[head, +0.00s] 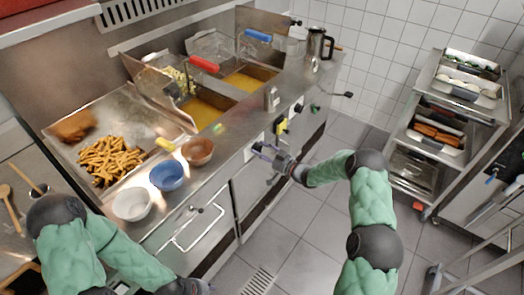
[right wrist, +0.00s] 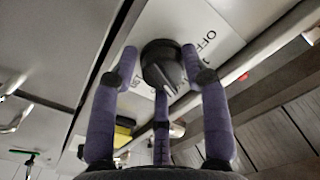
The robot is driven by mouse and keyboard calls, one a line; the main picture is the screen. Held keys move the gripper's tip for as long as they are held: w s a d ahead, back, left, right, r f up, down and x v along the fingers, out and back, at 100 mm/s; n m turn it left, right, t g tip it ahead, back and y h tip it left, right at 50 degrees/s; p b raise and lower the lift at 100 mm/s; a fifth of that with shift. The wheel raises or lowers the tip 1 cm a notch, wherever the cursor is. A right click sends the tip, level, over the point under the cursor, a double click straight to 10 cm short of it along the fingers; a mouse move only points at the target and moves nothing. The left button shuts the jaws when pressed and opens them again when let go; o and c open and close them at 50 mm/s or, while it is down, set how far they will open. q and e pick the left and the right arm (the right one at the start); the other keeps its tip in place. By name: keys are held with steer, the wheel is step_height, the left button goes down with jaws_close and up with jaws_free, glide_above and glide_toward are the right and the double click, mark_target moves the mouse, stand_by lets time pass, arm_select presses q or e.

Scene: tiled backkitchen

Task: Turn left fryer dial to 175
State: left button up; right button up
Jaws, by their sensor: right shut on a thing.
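The left fryer dial (right wrist: 160,65) is a round dark knob on a light plate, with "OFF" lettering beside it in the right wrist view. The number its mark points at cannot be read. My right gripper (head: 262,150) is at the fryer's front panel, its purple fingers shut around the dial; it also shows in the right wrist view (right wrist: 160,75). In the head view the gripper hides the dial. My left gripper (head: 198,287) shows only partly at the bottom edge, so its jaws cannot be judged.
The left oil well (head: 200,113) and right oil well (head: 248,80) sit above the panel. A yellow part (head: 281,126) is beside the right gripper. White (head: 132,204), blue (head: 168,175) and brown (head: 198,151) bowls line the counter edge. A shelf rack (head: 440,135) stands right; open floor lies between.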

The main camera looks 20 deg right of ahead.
steer(key=m, duration=0.3)
steer(key=shift+s+a+f+m+p, duration=0.3)
steer(key=shift+a+f+m+p, duration=0.05)
steer(key=shift+a+f+m, duration=0.05)
steer(key=shift+m+p, duration=0.35)
steer(key=shift+m, duration=1.45)
steer(key=shift+a, duration=0.1)
steer(key=o, duration=0.9)
steer(key=shift+c, duration=0.2)
steer(key=shift+o, duration=1.2)
steer(key=shift+r, duration=0.2)
steer(key=shift+w+r, duration=0.1)
